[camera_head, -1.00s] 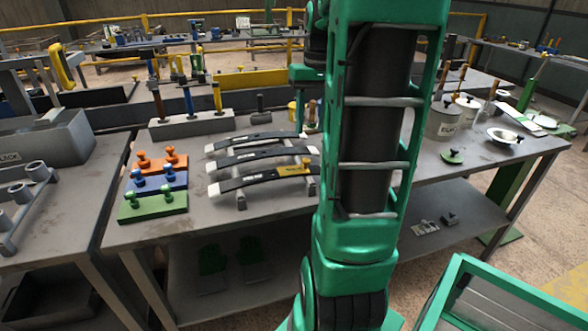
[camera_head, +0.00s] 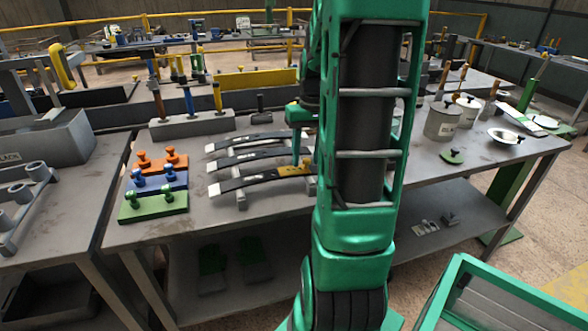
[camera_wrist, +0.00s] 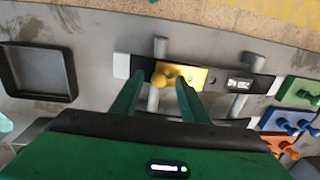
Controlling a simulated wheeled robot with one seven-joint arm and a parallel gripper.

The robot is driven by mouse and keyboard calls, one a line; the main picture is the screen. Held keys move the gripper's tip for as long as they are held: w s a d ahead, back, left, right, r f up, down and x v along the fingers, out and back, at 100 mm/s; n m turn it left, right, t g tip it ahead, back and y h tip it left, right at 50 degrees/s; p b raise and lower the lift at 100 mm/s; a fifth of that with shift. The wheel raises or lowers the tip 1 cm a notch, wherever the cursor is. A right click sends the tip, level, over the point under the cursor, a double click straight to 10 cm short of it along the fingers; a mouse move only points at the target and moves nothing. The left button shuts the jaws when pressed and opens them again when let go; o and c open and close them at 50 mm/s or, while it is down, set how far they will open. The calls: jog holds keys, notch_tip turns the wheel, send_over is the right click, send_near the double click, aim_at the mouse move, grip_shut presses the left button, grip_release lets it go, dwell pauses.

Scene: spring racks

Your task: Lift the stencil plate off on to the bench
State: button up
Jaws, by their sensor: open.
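The stencil plate appears to be the small yellow plate with a knob (camera_wrist: 197,77), lying on the dark front leaf spring (camera_wrist: 222,80) near one end. In the head view the yellow plate (camera_head: 291,170) is partly hidden behind my arm. My gripper (camera_wrist: 159,82) is open, with its two green fingers pointing toward the plate's knob end in the wrist view. The knob shows between the fingertips. Nothing is held, and I cannot tell the exact height of the fingertips above the plate. In the head view a green finger (camera_head: 296,146) shows above the springs.
Two more leaf springs lie behind on the rack bars. Green (camera_head: 153,205), blue (camera_head: 157,181) and orange (camera_head: 161,162) knobbed plates stand at the left of the bench (camera_head: 262,205). A dark square tray (camera_wrist: 38,72) shows in the wrist view with bare bench between it and the spring.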

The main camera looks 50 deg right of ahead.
jog(key=shift+c, duration=0.6)
jog(key=c, duration=0.8)
jog(key=shift+r, duration=0.1)
jog(key=shift+c, duration=0.2)
